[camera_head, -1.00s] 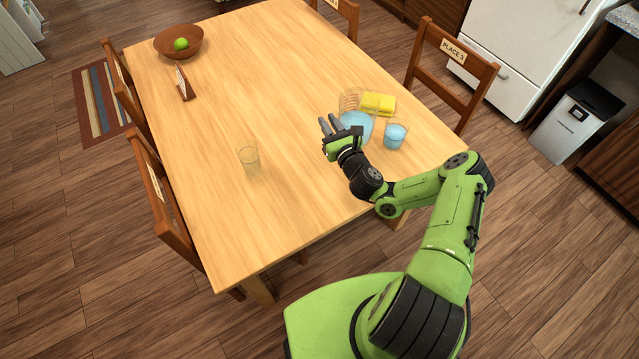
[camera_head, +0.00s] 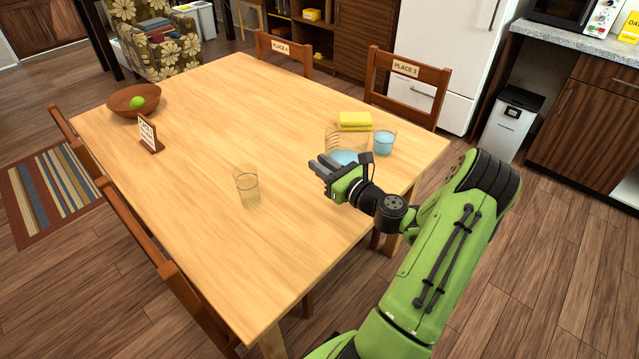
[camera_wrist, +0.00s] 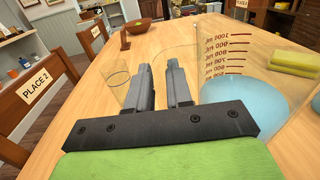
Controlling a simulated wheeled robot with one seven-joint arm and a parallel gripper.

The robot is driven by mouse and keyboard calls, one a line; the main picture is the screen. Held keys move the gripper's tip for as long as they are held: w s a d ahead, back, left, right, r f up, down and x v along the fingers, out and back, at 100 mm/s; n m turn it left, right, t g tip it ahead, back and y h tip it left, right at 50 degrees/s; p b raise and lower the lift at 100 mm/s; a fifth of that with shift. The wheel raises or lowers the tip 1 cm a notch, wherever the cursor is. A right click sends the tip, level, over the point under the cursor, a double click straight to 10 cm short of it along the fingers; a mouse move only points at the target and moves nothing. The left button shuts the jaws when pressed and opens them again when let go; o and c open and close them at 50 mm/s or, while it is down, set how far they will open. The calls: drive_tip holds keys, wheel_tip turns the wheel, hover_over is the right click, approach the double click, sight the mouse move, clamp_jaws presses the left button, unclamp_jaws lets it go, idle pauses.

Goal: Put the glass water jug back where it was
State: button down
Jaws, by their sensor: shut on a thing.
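The glass water jug (camera_head: 345,156), clear with blue water low inside, is at the right part of the wooden table (camera_head: 215,130), partly hidden behind my gripper (camera_head: 322,168). In the wrist view, the jug (camera_wrist: 258,105) shows red volume marks, right of and around the fingers. My gripper (camera_wrist: 163,75) is shut on the jug; the exact grip spot is hard to make out through the clear glass. The jug looks upright. I cannot tell whether its base touches the table.
A glass of blue water (camera_head: 384,143) and a yellow sponge (camera_head: 355,121) are close behind the jug. An empty glass (camera_head: 247,190) stands left of my gripper. A small sign (camera_head: 149,134) and a bowl with a green fruit (camera_head: 133,101) are farther left. The table's middle is clear.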

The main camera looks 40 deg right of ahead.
wheel_tip(320, 180, down, 6)
drive_tip(key=shift+f+b, duration=0.2)
drive_tip(key=shift+b, duration=1)
drive_tip(key=shift+r, duration=0.1)
drive_tip(key=c, duration=1.4)
unclamp_jaws()
drive_tip(key=shift+f, duration=0.25)
drive_tip(key=o, duration=0.4)
drive_tip(key=shift+r, duration=0.1)
